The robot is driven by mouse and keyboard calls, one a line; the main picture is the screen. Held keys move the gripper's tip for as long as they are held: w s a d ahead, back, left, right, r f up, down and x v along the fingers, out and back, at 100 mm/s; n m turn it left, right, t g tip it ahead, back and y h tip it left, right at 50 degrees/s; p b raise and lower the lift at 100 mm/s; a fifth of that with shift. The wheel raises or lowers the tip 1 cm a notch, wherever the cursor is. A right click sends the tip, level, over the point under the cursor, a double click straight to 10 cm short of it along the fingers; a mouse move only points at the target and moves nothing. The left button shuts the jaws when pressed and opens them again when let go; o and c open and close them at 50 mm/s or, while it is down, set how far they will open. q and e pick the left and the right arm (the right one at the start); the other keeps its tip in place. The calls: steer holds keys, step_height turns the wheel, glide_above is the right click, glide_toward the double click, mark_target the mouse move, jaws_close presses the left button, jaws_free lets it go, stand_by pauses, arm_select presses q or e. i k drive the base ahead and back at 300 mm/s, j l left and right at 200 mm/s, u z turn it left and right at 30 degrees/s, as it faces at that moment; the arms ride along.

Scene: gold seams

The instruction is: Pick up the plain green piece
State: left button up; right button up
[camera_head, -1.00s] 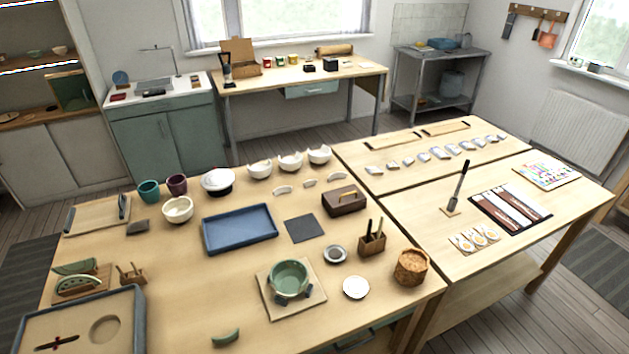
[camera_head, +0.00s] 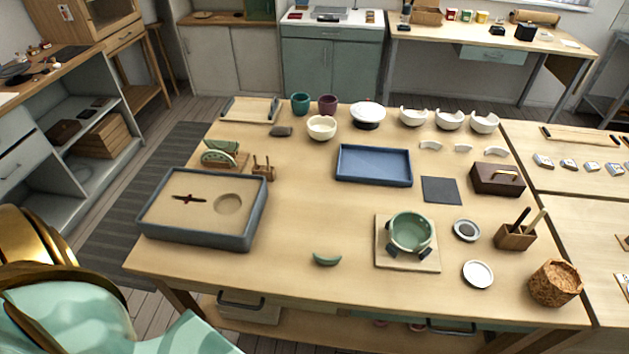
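A small curved plain green piece (camera_head: 327,259) lies alone on the wooden table (camera_head: 300,215) near its front edge. A green bowl (camera_head: 409,232) with a gap in view at its rim sits on a square board (camera_head: 408,262) to the right of the piece. Other green curved pieces (camera_head: 219,157) stand on a small wooden rack at the table's left side. Gold and mint parts of my own body show at the lower left. Neither gripper is visible, and nothing touches the plain green piece.
A blue-rimmed tray (camera_head: 257,215) stands left of the piece, and an empty blue tray (camera_head: 373,166) lies behind it. A white dish (camera_head: 478,274), a tool holder (camera_head: 515,237) and a cork pot (camera_head: 555,284) stand to the right. The tabletop around the piece is clear.

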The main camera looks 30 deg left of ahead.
mark_target(321, 261)
steer(key=j+u, duration=0.1)
steer(key=u, duration=0.7)
